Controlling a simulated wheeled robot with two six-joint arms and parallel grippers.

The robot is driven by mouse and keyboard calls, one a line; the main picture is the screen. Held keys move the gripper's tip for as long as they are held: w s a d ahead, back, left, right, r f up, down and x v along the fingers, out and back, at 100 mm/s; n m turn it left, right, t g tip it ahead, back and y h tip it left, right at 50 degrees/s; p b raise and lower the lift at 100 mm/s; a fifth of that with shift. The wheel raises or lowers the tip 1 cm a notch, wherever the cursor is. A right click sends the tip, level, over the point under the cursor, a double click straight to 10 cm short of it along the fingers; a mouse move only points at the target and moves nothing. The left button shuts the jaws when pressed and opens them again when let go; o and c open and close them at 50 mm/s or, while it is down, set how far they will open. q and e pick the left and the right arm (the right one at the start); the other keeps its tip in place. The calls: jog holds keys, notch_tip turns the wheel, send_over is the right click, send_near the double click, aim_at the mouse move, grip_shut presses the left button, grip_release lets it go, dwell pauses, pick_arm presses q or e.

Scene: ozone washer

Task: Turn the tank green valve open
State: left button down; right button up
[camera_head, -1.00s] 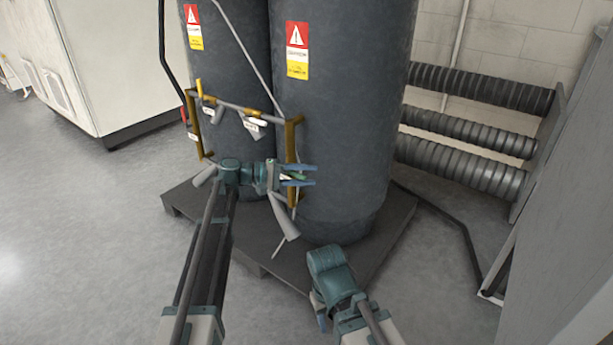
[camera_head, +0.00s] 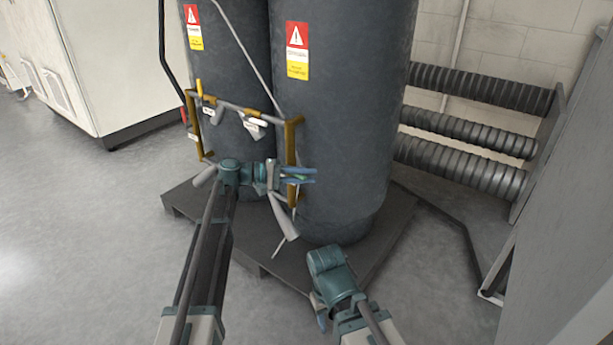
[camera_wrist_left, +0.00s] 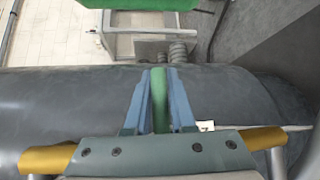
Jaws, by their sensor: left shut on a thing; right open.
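The green valve handle (camera_wrist_left: 160,100) stands between the two blue fingers of my left gripper (camera_wrist_left: 160,92) in the left wrist view. My left gripper also shows in the head view (camera_head: 313,175), at the brown-yellow pipe frame (camera_head: 291,140) in front of the right dark tank (camera_head: 345,110). It is shut on the green handle, which is mostly hidden by the fingers in the head view. My right gripper (camera_head: 318,310) is low at the bottom middle, apart from the tanks; its fingers are mostly hidden behind its wrist.
A second dark tank (camera_head: 235,60) stands to the left. Both tanks stand on a dark pallet (camera_head: 240,240). Ribbed black rolls (camera_head: 470,130) lie on a rack at right. A grey panel edges the right side. The floor at left is clear.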

dwell(0.8)
pick_arm(q)
jog(key=shift+w+a+r+n+t+h+b, duration=0.15)
jog(key=shift+r+n+t+h+b, duration=0.15)
jog(key=shift+r+n+h+b, duration=0.55)
jog(key=shift+w+a+r+n+t+h+b, duration=0.1)
jog(key=shift+a+r+n+t+h+b, duration=0.15)
jog(key=shift+r+n+h+b, duration=0.5)
jog(key=shift+w+a+r+n+t+h+b, duration=0.1)
jog(key=shift+r+n+t+h+b, duration=0.4)
jog(key=shift+n+h+b, duration=0.55)
jog(key=shift+r+y, duration=0.1)
jog(key=shift+y, duration=0.15)
jog(key=c, duration=0.8)
grip_release()
jog(key=shift+o, duration=0.2)
jog(key=shift+r, duration=0.1)
